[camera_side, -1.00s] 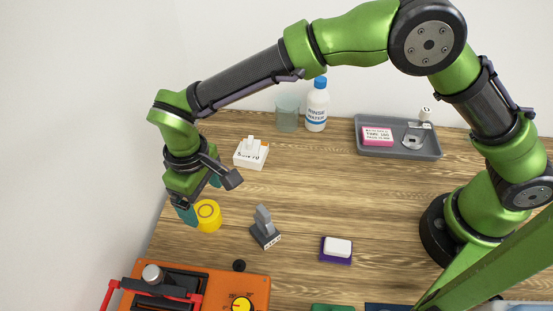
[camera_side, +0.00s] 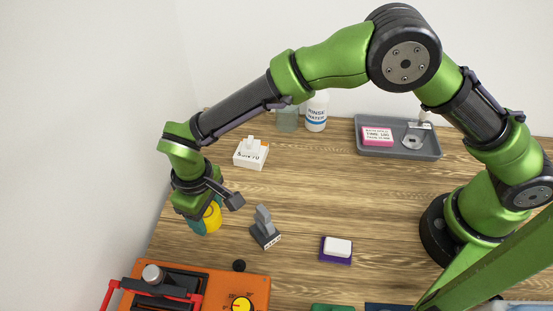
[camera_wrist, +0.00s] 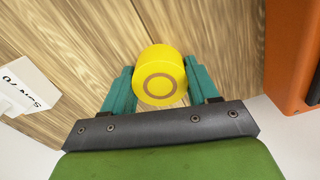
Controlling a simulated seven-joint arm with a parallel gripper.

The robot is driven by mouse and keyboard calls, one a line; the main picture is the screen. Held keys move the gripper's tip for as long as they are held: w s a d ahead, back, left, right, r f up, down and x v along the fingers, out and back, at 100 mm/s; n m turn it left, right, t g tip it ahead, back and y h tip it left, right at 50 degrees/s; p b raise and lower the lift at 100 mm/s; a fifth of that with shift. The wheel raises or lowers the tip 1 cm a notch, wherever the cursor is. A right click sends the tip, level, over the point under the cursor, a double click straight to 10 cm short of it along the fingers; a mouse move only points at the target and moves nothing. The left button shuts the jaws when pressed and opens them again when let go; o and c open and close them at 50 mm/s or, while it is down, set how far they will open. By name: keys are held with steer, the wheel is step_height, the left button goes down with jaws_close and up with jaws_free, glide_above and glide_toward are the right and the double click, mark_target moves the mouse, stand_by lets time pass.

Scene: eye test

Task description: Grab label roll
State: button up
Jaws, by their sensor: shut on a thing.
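The label roll is a yellow cylinder with a brown ring on its end face. In the side view the label roll (camera_side: 213,216) is at the left of the wooden table, partly hidden by my gripper (camera_side: 204,225). In the wrist view the roll (camera_wrist: 160,75) sits between the two teal fingers of my gripper (camera_wrist: 161,84), one on each side. My gripper is shut on the roll. I cannot tell whether the roll is clear of the table.
A grey stamp-like block (camera_side: 265,228) stands right of the roll. An orange machine (camera_side: 255,285) with a red handle is in front. A white labelled box (camera_side: 250,155) is behind. A purple block with a white top (camera_side: 337,247) lies further right. The table's middle is clear.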

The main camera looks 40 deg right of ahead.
steer(key=shift+c, duration=0.8)
